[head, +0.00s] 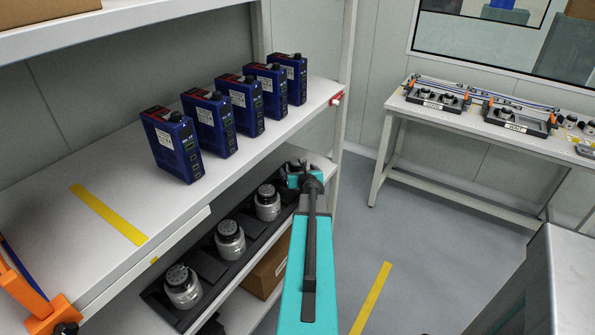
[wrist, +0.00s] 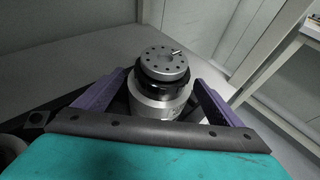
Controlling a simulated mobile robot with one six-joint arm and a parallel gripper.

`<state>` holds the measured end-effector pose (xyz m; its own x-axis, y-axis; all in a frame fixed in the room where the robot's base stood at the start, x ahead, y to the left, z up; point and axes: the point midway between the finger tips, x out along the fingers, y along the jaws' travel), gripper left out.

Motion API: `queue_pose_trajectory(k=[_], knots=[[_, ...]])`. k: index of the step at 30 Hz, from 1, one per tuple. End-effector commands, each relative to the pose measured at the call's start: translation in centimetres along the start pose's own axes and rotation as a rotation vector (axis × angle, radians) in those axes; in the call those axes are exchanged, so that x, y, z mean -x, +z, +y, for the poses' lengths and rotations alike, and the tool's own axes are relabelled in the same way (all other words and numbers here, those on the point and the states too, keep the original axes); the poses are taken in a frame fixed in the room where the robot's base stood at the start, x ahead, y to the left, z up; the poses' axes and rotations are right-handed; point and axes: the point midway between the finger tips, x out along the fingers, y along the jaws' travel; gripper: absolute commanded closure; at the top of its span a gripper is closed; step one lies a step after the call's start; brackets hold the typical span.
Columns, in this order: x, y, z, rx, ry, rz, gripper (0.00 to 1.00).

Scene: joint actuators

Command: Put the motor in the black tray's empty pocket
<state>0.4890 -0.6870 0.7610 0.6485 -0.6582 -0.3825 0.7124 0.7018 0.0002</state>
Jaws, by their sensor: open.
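In the wrist view a silver motor (wrist: 163,95) with a round, drilled top flange and a black collar stands upright between the two purple fingers of my gripper (wrist: 162,86). The fingers are open, one on each side; contact cannot be told. In the head view my gripper (head: 303,178) is at the far end of the black tray (head: 203,300), mostly hidden by my teal arm. Three silver motors, a near one (head: 183,287), a middle one (head: 230,240) and a far one (head: 267,203), stand in a row in the tray. Dark areas lie between them; which pocket is empty is unclear.
The tray is on a lower shelf, below an upper shelf (head: 60,235) with several blue boxes (head: 212,122). A white rack post (head: 345,85) stands just beyond my gripper. A cardboard box (head: 268,268) sits lower down. A workbench (head: 470,125) stands across open floor.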

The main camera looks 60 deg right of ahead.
Motion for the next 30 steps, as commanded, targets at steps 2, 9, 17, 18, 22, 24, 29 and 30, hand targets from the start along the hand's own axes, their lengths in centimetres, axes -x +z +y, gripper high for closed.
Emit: queue_pose_trajectory(k=[2,9,17,18,22,24,29,30], knots=[[0.8,0.0,0.0,0.0,0.0,0.0,0.1],[3.0,0.0,0.1,0.0,0.001,0.0,0.1],[5.3,0.0,0.1,0.0,0.001,0.0,0.1],[5.7,0.0,0.1,0.0,0.001,0.0,0.1],[6.9,0.0,0.1,0.001,0.0,-0.001,0.1],[7.5,0.0,0.1,0.001,0.0,-0.001,0.1],[8.7,0.3,0.1,-0.001,0.002,0.001,0.1],[8.9,0.3,0.1,-0.001,0.002,0.002,0.1]])
